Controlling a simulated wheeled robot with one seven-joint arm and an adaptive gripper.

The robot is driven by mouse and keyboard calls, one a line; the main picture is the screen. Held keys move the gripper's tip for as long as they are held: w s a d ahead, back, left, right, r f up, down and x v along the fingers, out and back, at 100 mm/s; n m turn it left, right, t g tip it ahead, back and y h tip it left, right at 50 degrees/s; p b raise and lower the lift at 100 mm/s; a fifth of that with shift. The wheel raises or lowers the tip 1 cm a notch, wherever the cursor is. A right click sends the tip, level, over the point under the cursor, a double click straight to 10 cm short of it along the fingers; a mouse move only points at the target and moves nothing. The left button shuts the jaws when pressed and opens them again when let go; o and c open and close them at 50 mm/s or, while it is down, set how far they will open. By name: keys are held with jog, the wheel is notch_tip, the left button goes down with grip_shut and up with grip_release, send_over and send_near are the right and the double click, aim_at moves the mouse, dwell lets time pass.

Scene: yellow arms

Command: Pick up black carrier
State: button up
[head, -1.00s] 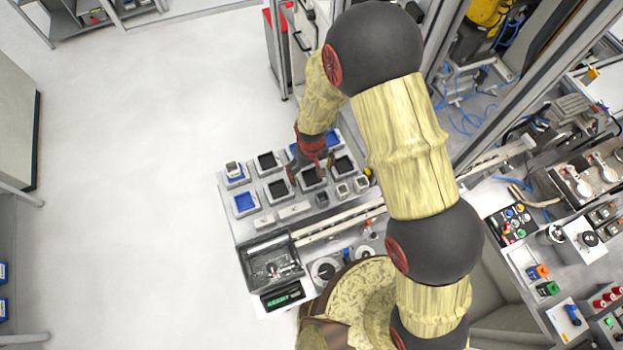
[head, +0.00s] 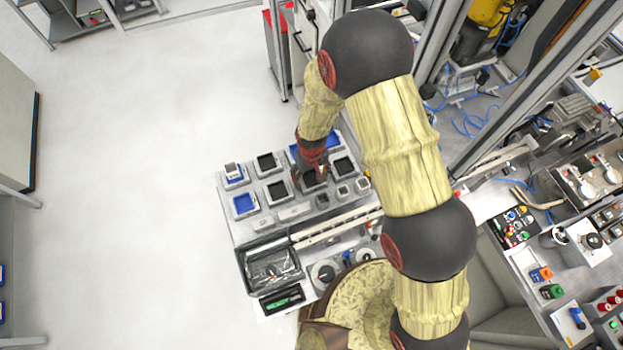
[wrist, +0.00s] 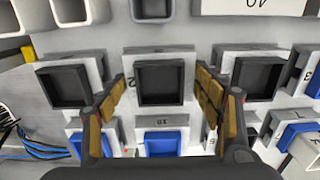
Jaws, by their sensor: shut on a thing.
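The black carrier (wrist: 163,84) is a square, open, dark tray in the middle of the wrist view, above a light grey holder. My gripper (wrist: 162,95) has one finger at its left side and one at its right side, shut on it. In the head view my gripper (head: 311,178) points down at the middle of the station and hides most of this carrier. I cannot tell whether the carrier is clear of its holder.
Other black carriers stand close by, at left (wrist: 68,85) and right (wrist: 257,77) in the wrist view. A blue carrier (head: 244,203) sits at the station's left. A black bin (head: 272,268) is at its front. Open floor lies left.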

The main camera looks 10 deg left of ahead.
jog(key=c, duration=0.6)
jog(key=shift+r, duration=0.15)
jog(key=shift+c, duration=0.3)
